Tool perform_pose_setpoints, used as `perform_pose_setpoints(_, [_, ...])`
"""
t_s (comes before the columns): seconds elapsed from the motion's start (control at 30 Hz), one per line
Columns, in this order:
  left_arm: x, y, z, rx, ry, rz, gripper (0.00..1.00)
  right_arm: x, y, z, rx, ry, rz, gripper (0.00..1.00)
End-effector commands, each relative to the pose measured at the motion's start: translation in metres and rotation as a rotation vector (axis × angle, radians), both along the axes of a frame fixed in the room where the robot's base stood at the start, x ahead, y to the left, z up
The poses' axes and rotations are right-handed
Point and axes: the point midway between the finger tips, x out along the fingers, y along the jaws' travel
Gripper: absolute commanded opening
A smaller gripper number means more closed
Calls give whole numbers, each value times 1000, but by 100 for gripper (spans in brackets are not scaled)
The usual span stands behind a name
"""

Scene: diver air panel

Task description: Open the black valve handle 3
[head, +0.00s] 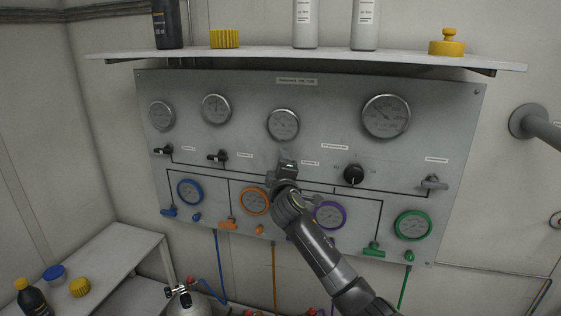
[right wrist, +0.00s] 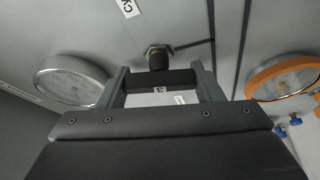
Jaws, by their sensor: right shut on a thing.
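My right gripper (head: 286,172) is at the middle of the grey panel (head: 330,100), over the spot just left of a small label. In the right wrist view its two fingers (right wrist: 161,82) are at either end of a black bar-shaped valve handle (right wrist: 150,80), and they are shut on it. The handle lies crosswise between the fingers, below a round black stem (right wrist: 158,58) with a metal nut. In the head view the gripper hides this handle. My left gripper is not in view.
Two similar black handles (head: 165,150) (head: 219,156) sit to the left, a black knob (head: 354,174) and a grey handle (head: 433,182) to the right. Gauges surround them, including an orange-ringed one (head: 255,201) close below. A shelf (head: 270,56) with bottles juts out above.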

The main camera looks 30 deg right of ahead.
Motion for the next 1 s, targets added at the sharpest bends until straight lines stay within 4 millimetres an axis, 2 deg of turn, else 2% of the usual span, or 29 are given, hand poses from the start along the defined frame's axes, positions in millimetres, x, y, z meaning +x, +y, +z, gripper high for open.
perform_pose_setpoints(0.3, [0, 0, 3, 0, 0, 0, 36, 0, 0, -1, -62, 74, -2, 37])
perform_pose_setpoints(0.77, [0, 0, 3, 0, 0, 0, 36, 0, 0, -2, -70, 82, -2, 37])
perform_pose_setpoints(0.8, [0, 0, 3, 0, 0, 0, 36, 0, 0, -2, -70, 82, -2, 64])
perform_pose_setpoints(0.93, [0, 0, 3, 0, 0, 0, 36, 0, 0, -1, -69, 82, -2, 81])
perform_pose_setpoints(1.0, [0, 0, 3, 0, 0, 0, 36, 0, 0, -1, -69, 82, -1, 82])
